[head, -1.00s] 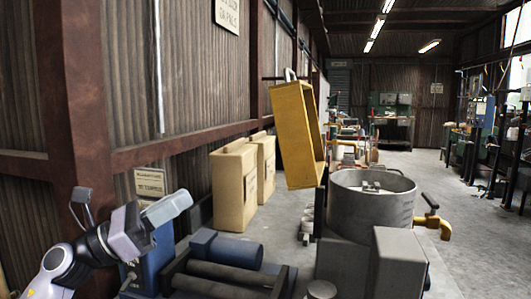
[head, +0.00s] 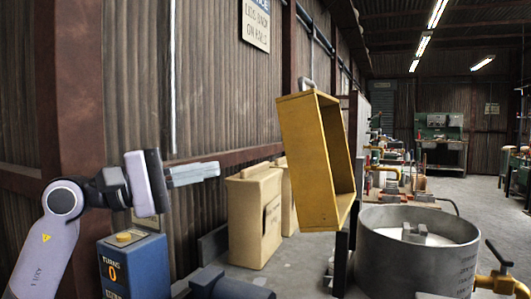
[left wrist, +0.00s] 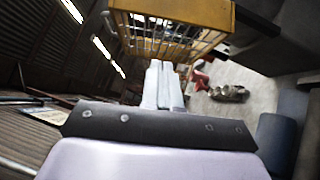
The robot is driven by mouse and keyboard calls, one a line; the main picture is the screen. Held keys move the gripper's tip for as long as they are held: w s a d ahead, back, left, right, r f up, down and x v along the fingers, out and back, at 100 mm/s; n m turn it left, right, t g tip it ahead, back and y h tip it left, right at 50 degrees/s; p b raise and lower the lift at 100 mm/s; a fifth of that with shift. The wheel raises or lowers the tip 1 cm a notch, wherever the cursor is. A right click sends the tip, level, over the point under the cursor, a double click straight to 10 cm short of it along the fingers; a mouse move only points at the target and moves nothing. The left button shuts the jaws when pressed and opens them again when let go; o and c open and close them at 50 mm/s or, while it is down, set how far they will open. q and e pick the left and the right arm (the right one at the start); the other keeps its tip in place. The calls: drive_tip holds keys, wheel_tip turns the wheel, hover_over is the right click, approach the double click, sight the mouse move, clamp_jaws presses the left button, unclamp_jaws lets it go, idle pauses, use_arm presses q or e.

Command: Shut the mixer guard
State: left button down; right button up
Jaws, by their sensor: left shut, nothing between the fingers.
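The mixer drum (head: 375,262) is a round grey tub, open at the top with a grey hub inside. My left gripper (head: 216,170) is shut and empty, pointing right, to the left of the guard and apart from it in the picture. In the left wrist view the closed fingers (left wrist: 164,75) point toward the guard (left wrist: 205,12), whose grille bars show there. My right gripper is not in view.
A blue box with a yellow button and a turns display (head: 135,265) stands below my left arm. Tan cases (head: 253,218) stand by the corrugated wall. A yellow tap (head: 498,283) sticks out right of the drum. Open floor lies beyond at the right.

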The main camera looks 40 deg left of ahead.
sight(286, 152)
use_arm(q)
drive_tip(key=w+d+r+p, duration=0.2)
drive_tip(key=w+d+p, duration=0.3)
drive_tip(key=w+d, duration=0.1)
drive_tip(key=shift+w+d+p, duration=0.4)
drive_tip(key=shift+d, duration=0.25)
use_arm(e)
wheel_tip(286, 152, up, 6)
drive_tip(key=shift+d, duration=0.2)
use_arm(q)
drive_tip(key=shift+f, duration=0.1)
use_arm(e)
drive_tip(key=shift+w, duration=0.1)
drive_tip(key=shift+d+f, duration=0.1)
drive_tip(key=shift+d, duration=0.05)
use_arm(q)
drive_tip(key=shift+r, duration=0.2)
drive_tip(key=shift+d+r+m, duration=0.15)
drive_tip(key=shift+d+m, duration=0.15)
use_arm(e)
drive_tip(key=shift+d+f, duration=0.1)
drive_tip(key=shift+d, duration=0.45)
